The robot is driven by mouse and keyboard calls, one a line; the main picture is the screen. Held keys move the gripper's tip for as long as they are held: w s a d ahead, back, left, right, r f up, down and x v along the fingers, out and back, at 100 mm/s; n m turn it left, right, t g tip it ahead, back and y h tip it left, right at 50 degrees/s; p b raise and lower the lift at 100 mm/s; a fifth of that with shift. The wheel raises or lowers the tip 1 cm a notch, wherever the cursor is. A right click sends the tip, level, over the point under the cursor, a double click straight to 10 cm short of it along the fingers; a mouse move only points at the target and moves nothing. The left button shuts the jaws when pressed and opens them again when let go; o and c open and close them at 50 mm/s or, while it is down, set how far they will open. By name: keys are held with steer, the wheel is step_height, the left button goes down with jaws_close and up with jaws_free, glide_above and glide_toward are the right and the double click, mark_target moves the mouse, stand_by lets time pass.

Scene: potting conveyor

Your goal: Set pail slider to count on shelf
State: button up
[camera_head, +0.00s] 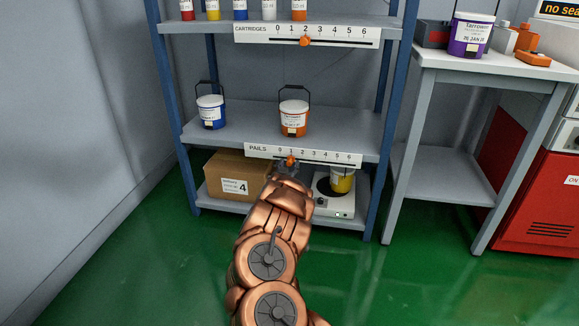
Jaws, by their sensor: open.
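The pails slider is an orange knob (291,160) on the white strip marked PAILS (262,151), which runs from 0 to 6 along the front of the middle shelf (225,139). The knob sits at about 1. Two pails stand upright on that shelf: a blue and white pail (211,112) at the left and an orange and white pail (294,118) near the middle. My gripper (288,168) is open, right below and close to the knob. Its fingertips are small and partly hidden by my wrist, so I cannot tell whether they touch the knob.
The top shelf (200,25) holds several cartridges and a CARTRIDGES strip (255,34). Below are a cardboard box (237,172) and a yellow pail (342,181) on a white device (336,205). At right, a table (480,63) carries a purple pail (471,35).

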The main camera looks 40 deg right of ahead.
steer(key=shift+b+x, duration=0.3)
steer(key=shift+x, duration=0.55)
steer(key=shift+r, duration=0.1)
steer(key=shift+c, duration=0.2)
jaws_close()
